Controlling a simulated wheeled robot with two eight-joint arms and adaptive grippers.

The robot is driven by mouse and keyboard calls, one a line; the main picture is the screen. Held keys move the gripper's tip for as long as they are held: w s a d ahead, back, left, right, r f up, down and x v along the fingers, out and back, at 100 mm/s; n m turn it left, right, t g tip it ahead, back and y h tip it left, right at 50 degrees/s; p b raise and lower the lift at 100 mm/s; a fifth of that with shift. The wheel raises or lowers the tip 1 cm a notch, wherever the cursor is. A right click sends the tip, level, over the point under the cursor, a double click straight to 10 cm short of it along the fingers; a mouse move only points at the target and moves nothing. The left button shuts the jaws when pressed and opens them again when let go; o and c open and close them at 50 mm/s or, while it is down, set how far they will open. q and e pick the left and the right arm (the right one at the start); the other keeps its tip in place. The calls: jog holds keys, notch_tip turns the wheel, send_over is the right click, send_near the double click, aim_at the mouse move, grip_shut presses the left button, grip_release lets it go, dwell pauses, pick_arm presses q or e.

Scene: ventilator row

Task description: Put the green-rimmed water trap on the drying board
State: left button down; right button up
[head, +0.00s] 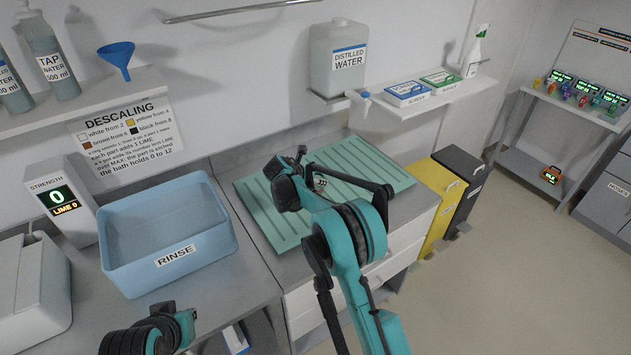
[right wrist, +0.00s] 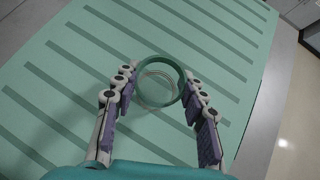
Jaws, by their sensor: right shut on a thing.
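The green-rimmed water trap shows in the right wrist view as a clear cup with a round green rim (right wrist: 159,80). It sits between the two fingers of my right gripper (right wrist: 156,84), which is shut on it. The drying board, a ribbed green sheet, lies below it in the right wrist view (right wrist: 60,110) and on the counter in the head view (head: 258,213). In the head view my right gripper (head: 298,180) is over the board and my arm mostly hides the trap. I cannot tell whether the trap touches the board. My left gripper (head: 178,322) is low at the left, its fingers unclear.
A blue rinse basin (head: 205,245) stands left of the board. A strength display (head: 62,200) is beside it. A distilled water tank (head: 338,62) sits on the shelf above. Yellow (head: 436,195) and black (head: 470,170) bins stand at the right. Much of the board is bare.

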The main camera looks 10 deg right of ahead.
jog(key=shift+f, duration=0.1)
jog(key=o, duration=1.2)
